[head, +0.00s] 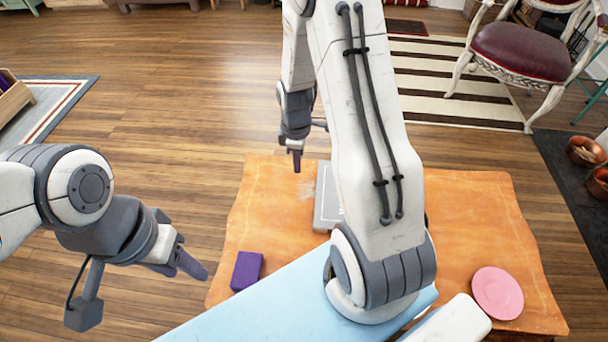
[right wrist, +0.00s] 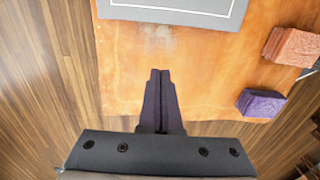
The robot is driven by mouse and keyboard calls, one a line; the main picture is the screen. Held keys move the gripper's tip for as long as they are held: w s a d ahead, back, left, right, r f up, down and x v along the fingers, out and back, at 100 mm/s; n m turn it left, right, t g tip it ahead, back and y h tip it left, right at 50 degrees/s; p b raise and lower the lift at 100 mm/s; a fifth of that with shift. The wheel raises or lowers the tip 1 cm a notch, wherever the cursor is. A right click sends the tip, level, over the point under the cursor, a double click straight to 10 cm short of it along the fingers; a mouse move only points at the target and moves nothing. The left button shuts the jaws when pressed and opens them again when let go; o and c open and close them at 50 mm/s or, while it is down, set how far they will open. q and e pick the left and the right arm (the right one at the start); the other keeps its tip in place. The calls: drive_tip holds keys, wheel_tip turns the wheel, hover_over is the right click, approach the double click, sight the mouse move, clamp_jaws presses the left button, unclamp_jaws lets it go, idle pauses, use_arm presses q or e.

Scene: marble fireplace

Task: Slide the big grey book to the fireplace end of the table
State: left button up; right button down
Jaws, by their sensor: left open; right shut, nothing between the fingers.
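The big grey book (head: 324,210) lies flat on the orange-covered table (head: 480,220), mostly hidden behind my right arm in the head view. In the right wrist view the book (right wrist: 165,12), with a pale border line, is cut off by the top edge. My right gripper (head: 297,162) is shut and empty, pointing down just left of the book in the head view. Its shut fingers (right wrist: 160,74) show apart from the book's near edge in the right wrist view. My left gripper (head: 192,265) is open and empty, left of the table.
A purple block (head: 246,270) sits at the table's left front; it also shows in the right wrist view (right wrist: 261,104) beside a reddish block (right wrist: 294,46). A pink disc (head: 498,293) lies at the right. Copper pots (head: 585,151) stand on a dark slab (head: 575,190) beyond the table's right edge.

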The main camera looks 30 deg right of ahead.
sight(298, 191)
wheel_tip(298, 191, down, 10)
drive_tip(key=b, duration=0.3)
drive_tip(key=shift+f, duration=0.25)
drive_tip(key=shift+s+d+r+b, duration=0.15)
drive_tip(key=shift+s+d, duration=0.2)
drive_tip(key=shift+d, duration=0.2)
drive_tip(key=shift+s+d+r+b, duration=0.15)
drive_tip(key=shift+s+d, duration=0.2)
drive_tip(key=shift+d, duration=0.2)
drive_tip(key=shift+s+d, duration=0.4)
drive_tip(key=shift+d, duration=0.1)
